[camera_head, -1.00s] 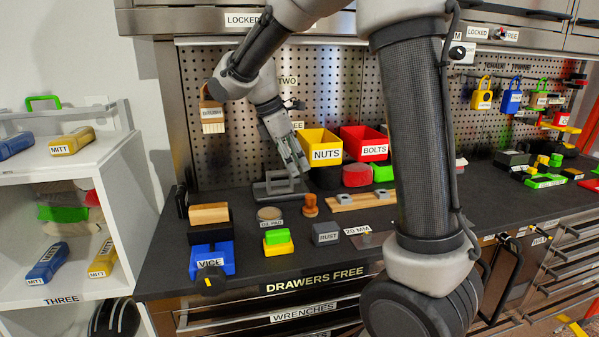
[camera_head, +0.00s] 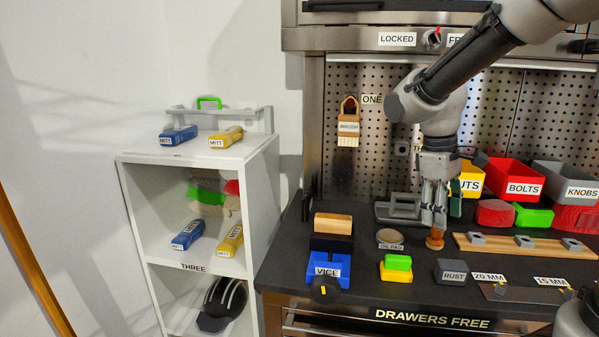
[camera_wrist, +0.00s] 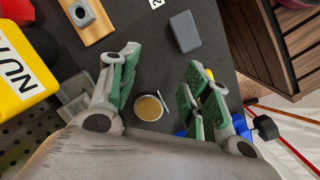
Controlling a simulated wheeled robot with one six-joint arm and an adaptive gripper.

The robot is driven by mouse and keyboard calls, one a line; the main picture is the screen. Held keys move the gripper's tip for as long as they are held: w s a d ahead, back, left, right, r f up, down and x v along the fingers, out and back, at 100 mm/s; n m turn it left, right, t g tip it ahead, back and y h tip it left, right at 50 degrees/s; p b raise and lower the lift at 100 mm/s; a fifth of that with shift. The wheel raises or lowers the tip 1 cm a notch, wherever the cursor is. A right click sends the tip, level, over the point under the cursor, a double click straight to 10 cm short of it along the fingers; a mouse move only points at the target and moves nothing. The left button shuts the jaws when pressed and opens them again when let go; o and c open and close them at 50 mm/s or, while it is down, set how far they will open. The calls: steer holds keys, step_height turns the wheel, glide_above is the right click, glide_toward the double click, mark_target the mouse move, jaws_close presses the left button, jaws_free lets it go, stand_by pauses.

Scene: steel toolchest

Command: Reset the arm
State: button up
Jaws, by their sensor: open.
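My gripper (camera_head: 434,212) hangs from my bent arm over the dark worktop, fingers pointing down, just above or behind a small wooden knob (camera_head: 435,240). I cannot tell whether it touches the knob. In the wrist view my gripper (camera_wrist: 162,75) has its green-padded fingers wide apart with nothing between them. A round tin with a tan pad (camera_wrist: 150,107) lies on the worktop below, seen between the fingers. It is also in the head view (camera_head: 390,238), left of the gripper.
Red BOLTS bin (camera_head: 512,180) and a yellow bin (camera_head: 470,180) stand behind and right of my gripper. A grey RUST block (camera_head: 451,272), green-yellow block (camera_head: 396,268) and blue VICE (camera_head: 328,269) sit in front. A white shelf (camera_head: 265,165) stands left.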

steer(key=s+d+r+m+t+y, duration=0.1)
steer(key=s+d+r+m+t, duration=0.1)
steer(key=s, duration=0.5)
steer(key=s+d+r+m+t+y, duration=0.1)
steer(key=s+d+r+m+t, duration=0.1)
steer(key=s+m, duration=0.3)
steer(key=s+d+t, duration=0.1)
steer(key=s, duration=0.2)
steer(key=shift+s+d+r, duration=0.15)
steer(key=shift+s+r, duration=0.1)
steer(key=shift+r, duration=0.1)
